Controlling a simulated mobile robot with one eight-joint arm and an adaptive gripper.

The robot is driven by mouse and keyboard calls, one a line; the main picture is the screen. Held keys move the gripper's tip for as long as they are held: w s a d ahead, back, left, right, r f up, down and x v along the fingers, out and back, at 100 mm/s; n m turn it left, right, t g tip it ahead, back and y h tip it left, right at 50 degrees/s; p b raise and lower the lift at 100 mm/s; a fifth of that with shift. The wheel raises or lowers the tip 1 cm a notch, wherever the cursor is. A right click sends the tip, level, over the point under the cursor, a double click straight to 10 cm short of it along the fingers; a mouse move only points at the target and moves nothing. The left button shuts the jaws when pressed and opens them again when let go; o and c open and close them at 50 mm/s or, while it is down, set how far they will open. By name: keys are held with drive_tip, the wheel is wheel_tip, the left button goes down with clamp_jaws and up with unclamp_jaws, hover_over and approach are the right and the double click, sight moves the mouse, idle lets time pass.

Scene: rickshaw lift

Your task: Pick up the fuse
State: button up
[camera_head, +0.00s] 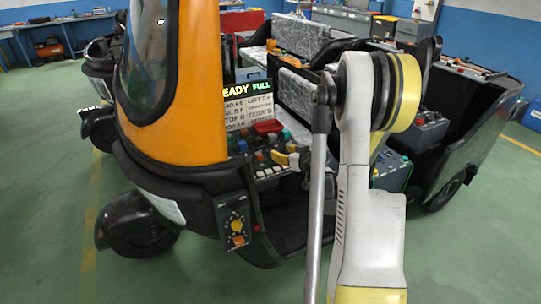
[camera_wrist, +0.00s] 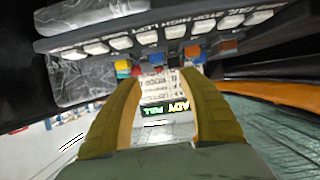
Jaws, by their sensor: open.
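Several small coloured blocks, fuse-like, sit on the panel (camera_head: 270,170) inside the orange rickshaw's front. A red block (camera_head: 268,127) stands out among them. I cannot tell which one is the fuse. My gripper (camera_head: 291,160) is beside the right part of this panel, close to the blocks. In the wrist view my gripper (camera_wrist: 160,80) is open, with its two yellow fingers apart and nothing seen held. Parts of the panel are hidden by my arm.
A lit sign reading READY FULL (camera_head: 247,89) stands over a white lettered board (camera_head: 248,114) behind the blocks. The orange rickshaw body (camera_head: 190,90) borders the left. A box with a yellow knob (camera_head: 237,226) hangs at the front. Green floor is free at left.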

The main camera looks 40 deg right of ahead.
sight(274, 148)
drive_tip(key=b+x, duration=0.3)
drive_tip(key=x, duration=0.6)
drive_tip(key=shift+d+f, duration=0.2)
drive_tip(key=shift+d, duration=0.05)
drive_tip(key=shift+r, duration=0.1)
drive_tip(key=c, duration=0.9)
drive_tip(key=shift+o, duration=0.2)
